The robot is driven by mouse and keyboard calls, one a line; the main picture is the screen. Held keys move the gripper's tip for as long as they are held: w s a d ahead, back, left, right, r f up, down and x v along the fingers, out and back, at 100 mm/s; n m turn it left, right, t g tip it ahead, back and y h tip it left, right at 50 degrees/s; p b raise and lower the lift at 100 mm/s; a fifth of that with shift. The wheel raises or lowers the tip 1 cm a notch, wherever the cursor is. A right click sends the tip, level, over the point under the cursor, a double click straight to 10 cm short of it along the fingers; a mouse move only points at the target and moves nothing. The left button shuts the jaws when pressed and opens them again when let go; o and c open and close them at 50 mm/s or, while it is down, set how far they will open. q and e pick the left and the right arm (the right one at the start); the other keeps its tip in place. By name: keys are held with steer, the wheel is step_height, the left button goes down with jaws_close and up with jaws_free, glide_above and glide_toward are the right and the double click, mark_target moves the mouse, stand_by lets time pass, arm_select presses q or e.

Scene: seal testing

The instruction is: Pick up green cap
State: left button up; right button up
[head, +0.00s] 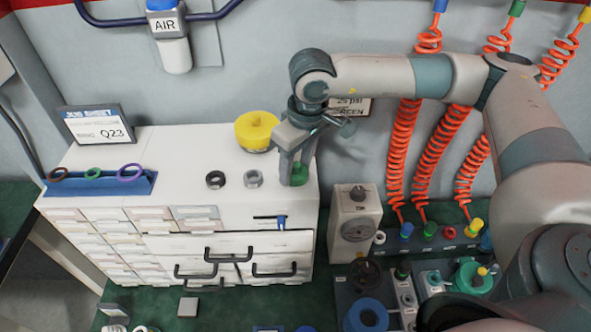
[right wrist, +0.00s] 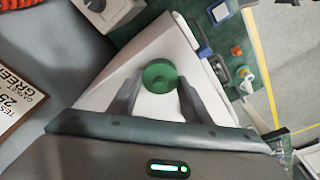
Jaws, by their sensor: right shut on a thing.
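The green cap (head: 298,175) is at the right end of the white cabinet top, low between the fingers of my right gripper (head: 291,166). In the right wrist view the round green cap (right wrist: 160,76) sits between the two fingertips of the right gripper (right wrist: 160,90). The gripper is shut on it and points down at the cabinet top. Part of the cap is hidden by the fingers in the head view. I cannot tell whether the cap still touches the cabinet top. My left gripper is not in view.
A black ring (head: 215,180) and a grey ring (head: 254,179) lie farther left. A blue tray (head: 100,184) holds coloured rings. A grey gauge box (head: 355,222) stands right of the cabinet (head: 180,150).

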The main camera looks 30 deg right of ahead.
mark_target(295, 165)
steer(key=shift+r+b, duration=0.65)
steer(key=shift+r, duration=0.1)
step_height(295, 165, up, 2)
steer(key=shift+r+b, duration=0.25)
steer(key=shift+b, duration=0.6)
steer(key=s+r+b, duration=0.2)
steer(key=s+r, duration=0.1)
steer(key=s, duration=0.3)
steer(key=s+a+r+b, duration=0.1)
steer(key=s+r+b, duration=0.1)
steer(key=s+r, duration=0.2)
steer(key=shift+s+a, duration=0.15)
steer(key=shift+s, duration=0.7)
steer(key=shift+w, duration=0.1)
